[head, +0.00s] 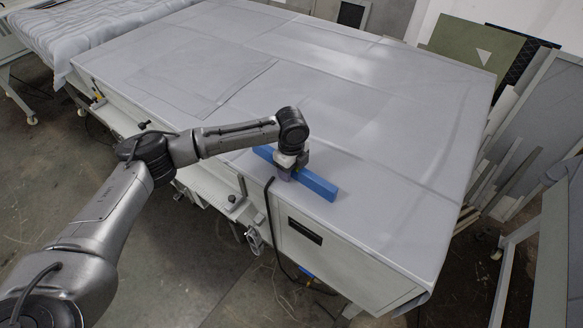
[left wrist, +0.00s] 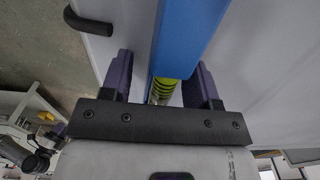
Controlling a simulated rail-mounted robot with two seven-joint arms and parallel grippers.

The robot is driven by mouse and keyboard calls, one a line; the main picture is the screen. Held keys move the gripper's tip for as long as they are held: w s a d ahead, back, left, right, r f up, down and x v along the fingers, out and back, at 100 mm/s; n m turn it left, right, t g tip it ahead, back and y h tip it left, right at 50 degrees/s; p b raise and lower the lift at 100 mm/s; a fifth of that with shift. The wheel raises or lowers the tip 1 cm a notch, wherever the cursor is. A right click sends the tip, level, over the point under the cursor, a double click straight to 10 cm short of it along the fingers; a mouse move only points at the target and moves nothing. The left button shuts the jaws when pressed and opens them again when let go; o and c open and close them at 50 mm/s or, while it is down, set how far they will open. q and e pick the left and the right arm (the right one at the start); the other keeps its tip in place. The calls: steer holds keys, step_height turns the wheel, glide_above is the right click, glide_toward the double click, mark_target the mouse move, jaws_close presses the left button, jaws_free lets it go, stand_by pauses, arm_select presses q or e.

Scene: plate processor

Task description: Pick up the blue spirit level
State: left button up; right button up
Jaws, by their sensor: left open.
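The blue spirit level (head: 318,185) lies on the pale grey table top near its front edge. In the left wrist view the blue level (left wrist: 185,40) runs up from between the fingers, with a yellow-green vial section near the gripper. My left gripper (head: 284,174) is over the level, pointing down, and hides part of its middle. In the left wrist view my left gripper's purple fingers (left wrist: 160,85) stand open, one on each side of the level, with a visible gap on the left side. My right gripper is not in view.
The large table (head: 380,130) is otherwise clear around the level. A black cable (head: 270,225) hangs over its front edge. Boards and panels (head: 510,150) lean at the right. A draped grey sheet (head: 90,35) lies at the back left.

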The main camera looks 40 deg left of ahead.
arm_select(q)
steer(key=shift+c, duration=0.4)
jaws_close()
